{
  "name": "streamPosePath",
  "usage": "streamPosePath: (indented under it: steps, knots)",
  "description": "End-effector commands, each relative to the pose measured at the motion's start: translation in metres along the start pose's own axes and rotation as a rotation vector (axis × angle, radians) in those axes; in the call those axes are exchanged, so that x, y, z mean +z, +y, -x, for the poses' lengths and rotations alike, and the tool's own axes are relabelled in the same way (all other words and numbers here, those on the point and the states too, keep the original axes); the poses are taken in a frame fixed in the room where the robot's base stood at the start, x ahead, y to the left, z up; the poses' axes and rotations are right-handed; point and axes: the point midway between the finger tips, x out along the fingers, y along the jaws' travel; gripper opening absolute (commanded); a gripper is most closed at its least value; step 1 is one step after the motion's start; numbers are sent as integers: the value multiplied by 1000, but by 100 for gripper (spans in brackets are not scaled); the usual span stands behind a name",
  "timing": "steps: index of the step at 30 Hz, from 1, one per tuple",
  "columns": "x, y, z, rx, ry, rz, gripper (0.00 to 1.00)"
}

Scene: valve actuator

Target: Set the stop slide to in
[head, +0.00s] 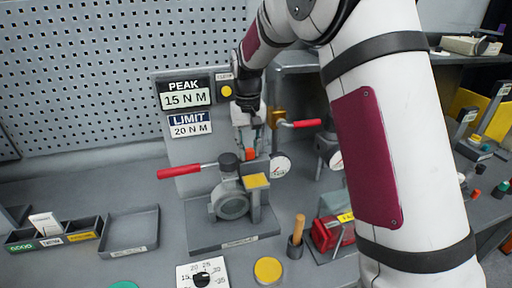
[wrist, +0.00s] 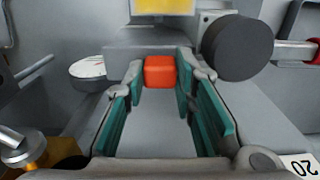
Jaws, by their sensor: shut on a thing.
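The stop slide appears to be the small red-orange block (wrist: 160,71), held between the two teal-padded fingertips of my gripper (wrist: 161,80) in the wrist view. My gripper is shut on it. In the head view the red block (head: 250,154) shows just below my gripper (head: 247,143), at the upper back of the valve actuator (head: 231,201). The block sits against a grey housing (wrist: 150,36) on the actuator. How far the slide is in or out, and any marking for it, I cannot tell.
A dark round cap (wrist: 238,46) stands close beside my fingers, with a red-handled lever (head: 187,171) running left from it. A gauge (head: 280,166) is on the other side. A yellow plate (head: 256,181) lies in front. An empty tray (head: 130,232) stands left.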

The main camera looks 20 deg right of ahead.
Motion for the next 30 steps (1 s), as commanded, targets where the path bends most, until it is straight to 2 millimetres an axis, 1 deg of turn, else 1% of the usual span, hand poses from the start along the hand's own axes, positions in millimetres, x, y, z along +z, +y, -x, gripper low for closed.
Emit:
streamPosePath:
  steps: [5,6,8,16,19,23,26,30]
  knots:
    - [0,1,1,-1,2,-1,0]
    - [0,1,1,-1,2,-1,31]
    - [0,1,1,0,2,-1,45]
    - [0,1,0,-1,1,0,45]
    - [0,4,0,-1,0,-1,45]
    - [0,16,0,0,0,-3,45]
    - [1,32,1,0,0,-4,45]
    - [-2,30,27,-1,6,0,45]
